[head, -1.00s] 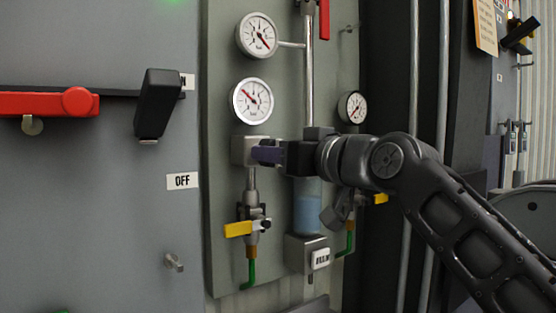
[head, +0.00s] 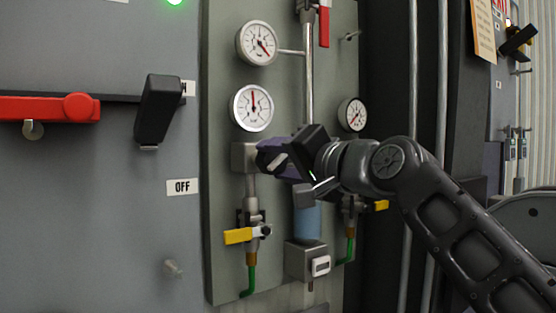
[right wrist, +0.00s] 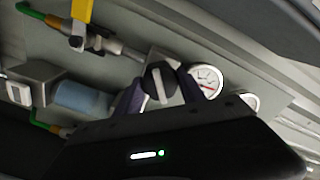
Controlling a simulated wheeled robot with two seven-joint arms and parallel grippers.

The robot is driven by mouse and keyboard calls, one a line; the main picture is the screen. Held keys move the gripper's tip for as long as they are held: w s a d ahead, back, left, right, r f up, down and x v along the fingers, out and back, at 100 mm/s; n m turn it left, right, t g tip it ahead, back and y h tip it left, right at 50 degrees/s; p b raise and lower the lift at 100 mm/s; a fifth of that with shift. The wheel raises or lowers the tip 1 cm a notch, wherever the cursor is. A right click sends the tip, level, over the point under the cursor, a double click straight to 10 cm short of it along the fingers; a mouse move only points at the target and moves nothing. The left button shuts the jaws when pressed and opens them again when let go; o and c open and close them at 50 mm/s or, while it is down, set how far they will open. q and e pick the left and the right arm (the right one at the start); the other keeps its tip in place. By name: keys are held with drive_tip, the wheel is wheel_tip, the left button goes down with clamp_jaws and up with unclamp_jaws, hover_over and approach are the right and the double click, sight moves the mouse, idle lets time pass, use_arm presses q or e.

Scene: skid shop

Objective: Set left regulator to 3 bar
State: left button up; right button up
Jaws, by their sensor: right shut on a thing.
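The left regulator (head: 243,157) is a grey block on the panel, with a pipe below it. Its black knob with a pale line (right wrist: 158,83) shows between the fingers in the right wrist view. My right gripper (head: 268,158) is shut on this knob, its jaws tilted; the purple fingers stand on either side of it in the wrist view (right wrist: 160,90). The gripper hides most of the knob in the head view. The round white gauge (head: 252,108) above the regulator has its red needle pointing almost straight up; its numbers are too small to read. My left gripper is not in view.
Another gauge (head: 257,43) sits higher, and a smaller gauge (head: 352,114) is to the right. A yellow valve handle (head: 238,236) hangs below the regulator. A blue bowl (head: 307,220) is close under my gripper. A black lever (head: 157,110) stands out at left.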

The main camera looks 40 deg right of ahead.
drive_tip(key=shift+m, duration=0.5)
drive_tip(key=o, duration=1.4)
drive_tip(key=shift+s, duration=0.6)
drive_tip(key=s+b, duration=0.2)
drive_tip(key=s, duration=0.4)
drive_tip(key=shift+s+a, duration=0.1)
drive_tip(key=shift+s, duration=0.2)
